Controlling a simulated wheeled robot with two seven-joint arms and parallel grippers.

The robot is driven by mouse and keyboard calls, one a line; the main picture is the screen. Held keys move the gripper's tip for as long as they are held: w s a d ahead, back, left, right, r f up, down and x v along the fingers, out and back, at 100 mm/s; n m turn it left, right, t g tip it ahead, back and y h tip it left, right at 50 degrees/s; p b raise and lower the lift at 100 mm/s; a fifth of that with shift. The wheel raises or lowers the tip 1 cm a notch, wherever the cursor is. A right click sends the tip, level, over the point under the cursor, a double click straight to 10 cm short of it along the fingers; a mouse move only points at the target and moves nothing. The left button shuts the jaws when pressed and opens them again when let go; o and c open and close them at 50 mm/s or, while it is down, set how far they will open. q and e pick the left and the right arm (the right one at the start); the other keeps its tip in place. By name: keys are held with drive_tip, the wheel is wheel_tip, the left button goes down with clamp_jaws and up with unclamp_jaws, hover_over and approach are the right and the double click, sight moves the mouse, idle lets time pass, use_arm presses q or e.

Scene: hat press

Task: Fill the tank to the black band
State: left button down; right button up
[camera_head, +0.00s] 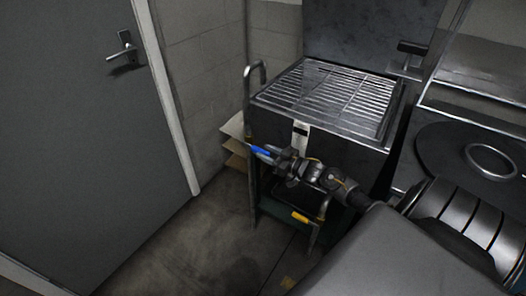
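The tank appears to be the steel box with a wire grate on top (330,92). On its front is a pale upright strip (301,137) with a dark mark, which may be the gauge with the black band. I cannot make out a water level. A blue handle (259,151) sticks out at the box's left front, below a curved metal pipe (255,70). My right gripper (276,156) is at the blue handle's right end. I cannot tell whether it touches or grips the handle. My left gripper is out of view.
A yellow handle (300,217) is low on the green stand (270,207). Brown and pale sheets (236,140) stick out left of the stand. A grey door (80,110) is at left. A round dark plate with a ring (490,160) is at right.

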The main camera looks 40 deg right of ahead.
sight(255, 149)
drive_tip(key=shift+x, duration=1.1)
clamp_jaws()
